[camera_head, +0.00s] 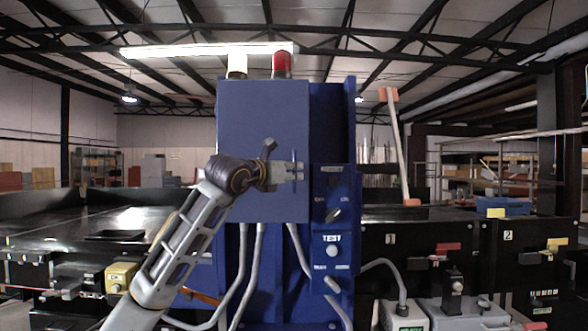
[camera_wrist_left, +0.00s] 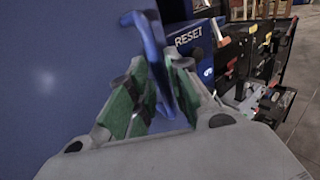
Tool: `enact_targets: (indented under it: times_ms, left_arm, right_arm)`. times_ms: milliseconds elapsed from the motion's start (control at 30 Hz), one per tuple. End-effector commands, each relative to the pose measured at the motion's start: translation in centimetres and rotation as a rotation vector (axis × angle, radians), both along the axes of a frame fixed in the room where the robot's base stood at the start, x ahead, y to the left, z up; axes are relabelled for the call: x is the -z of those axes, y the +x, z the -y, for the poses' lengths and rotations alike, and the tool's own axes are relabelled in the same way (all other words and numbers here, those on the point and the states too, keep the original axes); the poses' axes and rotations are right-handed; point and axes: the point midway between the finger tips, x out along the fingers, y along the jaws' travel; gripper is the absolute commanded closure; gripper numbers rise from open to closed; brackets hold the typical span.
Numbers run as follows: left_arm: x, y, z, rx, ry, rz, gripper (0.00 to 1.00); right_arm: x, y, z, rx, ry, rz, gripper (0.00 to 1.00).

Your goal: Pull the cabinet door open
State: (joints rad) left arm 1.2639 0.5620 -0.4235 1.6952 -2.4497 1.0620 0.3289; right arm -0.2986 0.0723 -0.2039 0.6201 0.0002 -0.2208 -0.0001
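The cabinet door (camera_head: 262,115) is a flat blue panel on the front of the blue cabinet (camera_head: 331,125); it looks shut. It fills the left of the left wrist view (camera_wrist_left: 50,70). Its blue bar handle (camera_wrist_left: 150,45) shows in the left wrist view, standing off the door. My left gripper (camera_head: 298,173) is in front of the door's right edge. In the left wrist view, its green-padded fingers (camera_wrist_left: 158,95) are apart, with the handle running between them. I see no clear grip on both sides. My right gripper is not in view.
A control panel (camera_head: 332,240) with TEST and RESET labels and knobs sits right of the door. Grey cables (camera_head: 252,270) hang below it. Red and white lamps (camera_head: 282,65) stand on top. Black conveyor units (camera_head: 450,240) lie to the right, another conveyor (camera_head: 90,225) to the left.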

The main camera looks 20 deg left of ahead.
Motion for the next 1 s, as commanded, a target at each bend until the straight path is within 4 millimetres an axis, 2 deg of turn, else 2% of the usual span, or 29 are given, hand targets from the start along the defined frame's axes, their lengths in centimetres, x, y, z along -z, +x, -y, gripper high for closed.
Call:
enact_targets:
  times_ms: [200,467,667,1000]
  left_arm:
    - [0.0,0.9,0.3,0.001,0.0,-0.001,0.81]
    - [0.1,1.0,0.4,0.001,0.0,0.0,0.81]
    - [0.1,1.0,0.3,0.001,0.0,0.0,1.0]
    - [0.1,0.9,0.3,0.001,0.0,0.0,1.0]
  right_arm:
    - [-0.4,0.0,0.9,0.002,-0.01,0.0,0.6]
    - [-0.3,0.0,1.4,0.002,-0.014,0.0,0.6]
    - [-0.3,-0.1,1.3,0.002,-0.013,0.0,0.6]
    - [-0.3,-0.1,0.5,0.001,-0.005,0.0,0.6]
